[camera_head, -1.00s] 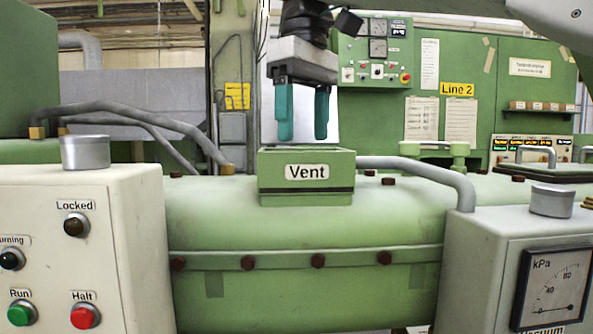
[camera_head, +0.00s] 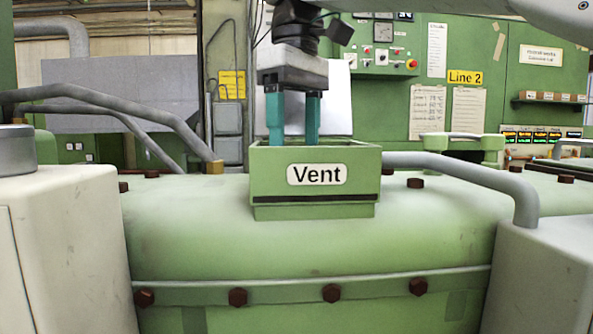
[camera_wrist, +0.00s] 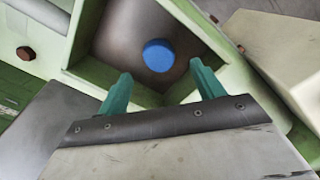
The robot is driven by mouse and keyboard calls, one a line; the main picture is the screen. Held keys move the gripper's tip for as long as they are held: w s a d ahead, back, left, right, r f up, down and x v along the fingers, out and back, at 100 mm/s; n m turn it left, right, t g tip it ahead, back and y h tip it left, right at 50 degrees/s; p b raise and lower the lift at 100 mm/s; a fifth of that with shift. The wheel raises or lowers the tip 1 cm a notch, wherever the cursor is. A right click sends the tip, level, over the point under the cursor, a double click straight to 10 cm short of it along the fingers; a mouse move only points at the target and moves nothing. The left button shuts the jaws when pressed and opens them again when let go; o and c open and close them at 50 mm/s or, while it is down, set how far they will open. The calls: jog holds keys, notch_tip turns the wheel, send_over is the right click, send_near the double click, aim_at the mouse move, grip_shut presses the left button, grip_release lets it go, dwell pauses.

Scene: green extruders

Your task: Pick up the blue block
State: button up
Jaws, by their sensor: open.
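The blue block (camera_wrist: 158,56) shows in the wrist view as a rounded blue shape on the floor of the open-topped green vent box (camera_wrist: 98,72). It is hidden in the head view behind the front wall of the vent box (camera_head: 270,180), which carries a "Vent" label. My gripper (camera_head: 292,140) has two teal fingers pointing down at the box opening, and their tips are hidden behind the front wall. In the wrist view my gripper (camera_wrist: 162,90) is open and empty, with the block seen beyond and between the fingertips.
The box stands on a large green cylinder casing (camera_head: 300,245) with brown bolts. A grey pipe (camera_head: 470,175) runs close to the box's right side, and grey hoses (camera_head: 110,115) lie to the left. Pale cabinets (camera_head: 65,240) stand at the left and right front.

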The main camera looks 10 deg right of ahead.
jog(key=f, duration=0.3)
jog(key=shift+s+d+f, duration=0.2)
jog(key=shift+d+f, duration=0.1)
jog(key=shift+f, duration=0.65)
jog(key=c, duration=1.1)
jog(key=shift+o, duration=0.2)
